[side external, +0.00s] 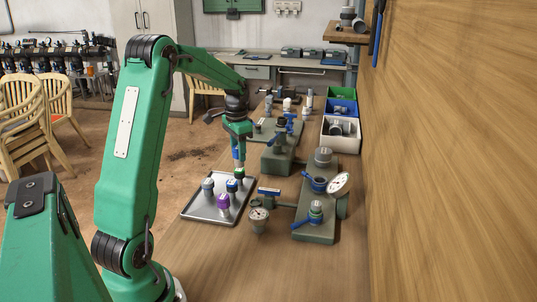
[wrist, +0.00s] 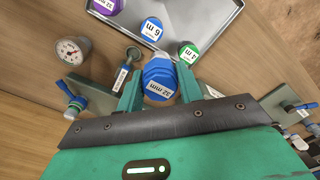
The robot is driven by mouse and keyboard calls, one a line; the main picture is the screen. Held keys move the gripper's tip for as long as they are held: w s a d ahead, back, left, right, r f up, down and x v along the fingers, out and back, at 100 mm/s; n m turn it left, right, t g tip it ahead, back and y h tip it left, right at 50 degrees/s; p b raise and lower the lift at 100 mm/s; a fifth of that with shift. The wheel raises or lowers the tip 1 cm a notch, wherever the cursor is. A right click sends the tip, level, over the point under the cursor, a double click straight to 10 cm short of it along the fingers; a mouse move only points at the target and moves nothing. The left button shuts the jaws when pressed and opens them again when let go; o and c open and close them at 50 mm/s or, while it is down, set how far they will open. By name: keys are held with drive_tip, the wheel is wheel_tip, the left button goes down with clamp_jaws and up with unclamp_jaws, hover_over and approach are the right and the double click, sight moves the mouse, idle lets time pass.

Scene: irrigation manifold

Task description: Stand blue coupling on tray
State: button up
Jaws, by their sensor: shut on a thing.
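The blue coupling (wrist: 158,78), with a white "32 mm" label, sits between the two fingers of my gripper (wrist: 159,90), which is shut on it. In the side view my gripper (side external: 238,158) hangs over the far right part of the grey tray (side external: 200,211), with a bit of blue between the fingers. The tray also shows at the top of the wrist view (wrist: 205,14). On it stand a purple-capped piece (side external: 223,201), a blue-capped piece (wrist: 151,29) and a green-capped piece (wrist: 190,53). I cannot tell the coupling's height above the tray.
A dial gauge (side external: 259,214) stands right of the tray. A green manifold block (side external: 315,232) with blue valves and another gauge (side external: 340,184) lies farther right. Green, blue and white bins (side external: 340,140) line the wall side. The near bench is clear.

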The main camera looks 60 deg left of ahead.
drive_tip(key=shift+a, duration=0.1)
drive_tip(key=s+a+f, duration=0.3)
drive_tip(key=a+f, duration=0.4)
drive_tip(key=a, duration=0.4)
drive_tip(key=shift+s, duration=0.35)
drive_tip(key=shift+f, duration=2)
drive_tip(key=shift+f, duration=0.1)
drive_tip(key=o, duration=1.1)
